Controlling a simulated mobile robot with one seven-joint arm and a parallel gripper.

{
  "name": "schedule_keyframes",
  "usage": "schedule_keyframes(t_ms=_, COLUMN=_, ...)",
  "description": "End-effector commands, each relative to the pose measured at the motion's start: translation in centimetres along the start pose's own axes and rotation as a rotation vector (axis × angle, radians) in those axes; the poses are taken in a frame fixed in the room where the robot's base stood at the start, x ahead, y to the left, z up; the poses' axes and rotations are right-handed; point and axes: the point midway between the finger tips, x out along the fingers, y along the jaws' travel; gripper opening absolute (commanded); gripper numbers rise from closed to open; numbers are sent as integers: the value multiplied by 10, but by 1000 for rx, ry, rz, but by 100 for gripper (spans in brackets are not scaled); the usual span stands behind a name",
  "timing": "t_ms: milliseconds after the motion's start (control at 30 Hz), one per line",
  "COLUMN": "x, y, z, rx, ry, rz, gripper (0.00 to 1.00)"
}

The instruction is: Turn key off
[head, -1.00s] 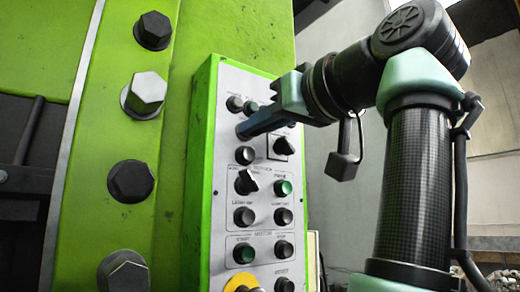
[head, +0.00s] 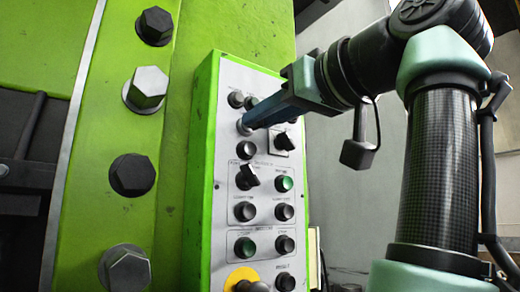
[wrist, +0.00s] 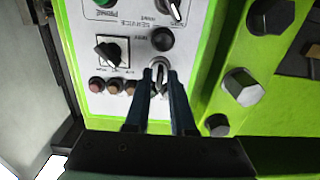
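A silver key switch (wrist: 157,78) sits on the grey control panel (wrist: 105,50) in the wrist view. My gripper (wrist: 160,76) is open, with one fingertip on each side of the switch and a gap between them. Whether the fingers touch it is not clear. In the head view, my gripper (head: 250,121) points left at the panel's upper part. Its tip is right by the silver switch (head: 243,127), whose right part it covers. The key's turn angle is too small to tell.
A black rotary selector (head: 283,141) is below right of the switch, and a black button (head: 246,149) is just below it. A yellow-ringed knob (head: 240,278) is at the bottom. Large bolts (head: 132,174) stick out of the green press on the left.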

Motion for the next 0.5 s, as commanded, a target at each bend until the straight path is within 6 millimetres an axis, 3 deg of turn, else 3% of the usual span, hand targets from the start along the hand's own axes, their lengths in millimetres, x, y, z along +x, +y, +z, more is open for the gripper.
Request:
schedule_keyframes(t_ms=300, x=-72, y=0, z=4, rx=-3, ry=3, rz=3, gripper=22)
schedule_keyframes(t_ms=500, x=-101, y=0, z=2, rx=-2, ry=1, rz=1, gripper=22)
